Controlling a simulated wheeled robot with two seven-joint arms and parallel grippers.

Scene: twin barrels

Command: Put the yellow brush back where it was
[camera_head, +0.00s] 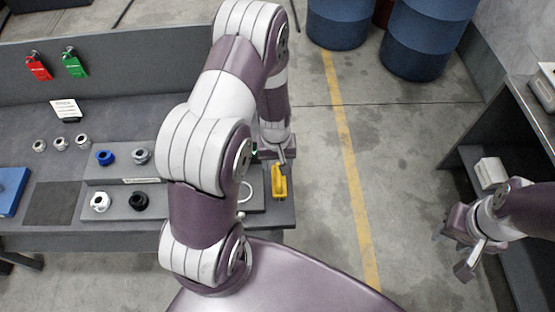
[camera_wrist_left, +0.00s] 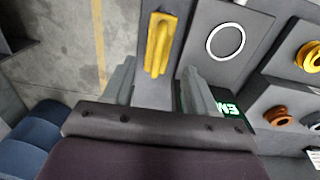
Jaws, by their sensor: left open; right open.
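The yellow brush (camera_head: 279,181) lies on the right edge of the grey bench in the head view. In the left wrist view the brush (camera_wrist_left: 160,45) is upright in the picture, ahead of and between the fingers, on a grey strip. My left gripper (camera_head: 281,156) is close behind the brush; in the wrist view its fingers (camera_wrist_left: 160,82) are apart with nothing between their tips. My left arm hides part of the bench. My right gripper (camera_head: 458,250) is open and empty at the right, away from the brush.
A dark panel with a white ring (camera_wrist_left: 225,41) is beside the brush. Several fittings, including a blue one (camera_head: 105,158), stand on the bench (camera_head: 130,125). Blue barrels (camera_head: 425,38) stand on the floor at the back. A shelf unit (camera_head: 505,130) is at the right.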

